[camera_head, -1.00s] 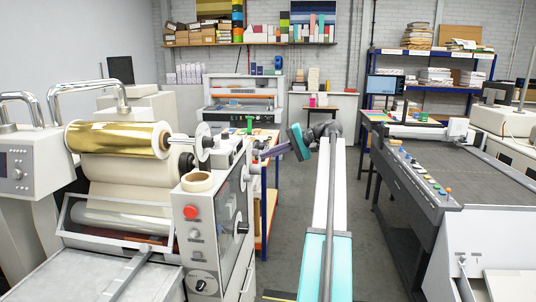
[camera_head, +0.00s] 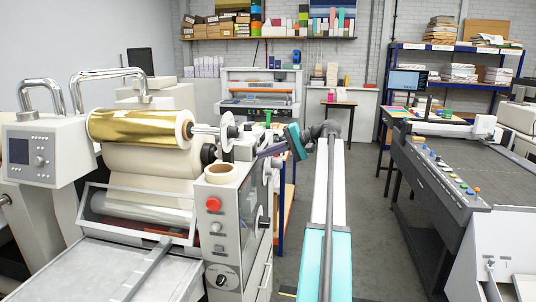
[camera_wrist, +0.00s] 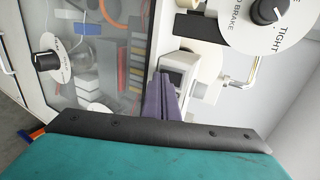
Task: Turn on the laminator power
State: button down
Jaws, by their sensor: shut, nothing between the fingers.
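The laminator (camera_head: 225,228) stands at left with a gold foil roll (camera_head: 140,128) on top. Its front control panel bears a red button (camera_head: 213,204) and dark knobs. My gripper (camera_head: 262,153) is at the laminator's right side, its purple fingers shut and empty. In the wrist view the fingertips (camera_wrist: 163,82) are beside a pale square fitting with a grey face (camera_wrist: 179,72), which looks like a rocker switch. I cannot tell whether they touch it. The fingers partly cover its lower left edge.
In the wrist view, a clear panel with a black knob (camera_wrist: 47,61) lies left of the fingers, and a white dial marked "BRAKE" and "TIGHT" (camera_wrist: 267,12) at upper right. A long grey table machine (camera_head: 440,185) stands at right. Grey floor (camera_head: 376,235) lies open between.

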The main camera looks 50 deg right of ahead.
jog(key=shift+w+a, duration=0.15)
jog(key=shift+w, duration=0.05)
jog(key=shift+s, duration=0.1)
dwell(0.4)
jog(key=shift+r, duration=0.25)
jog(key=shift+r+p, duration=0.45)
jog(key=shift+r, duration=0.1)
jog(key=shift+s+d+r, duration=0.1)
jog(key=shift+d, duration=0.1)
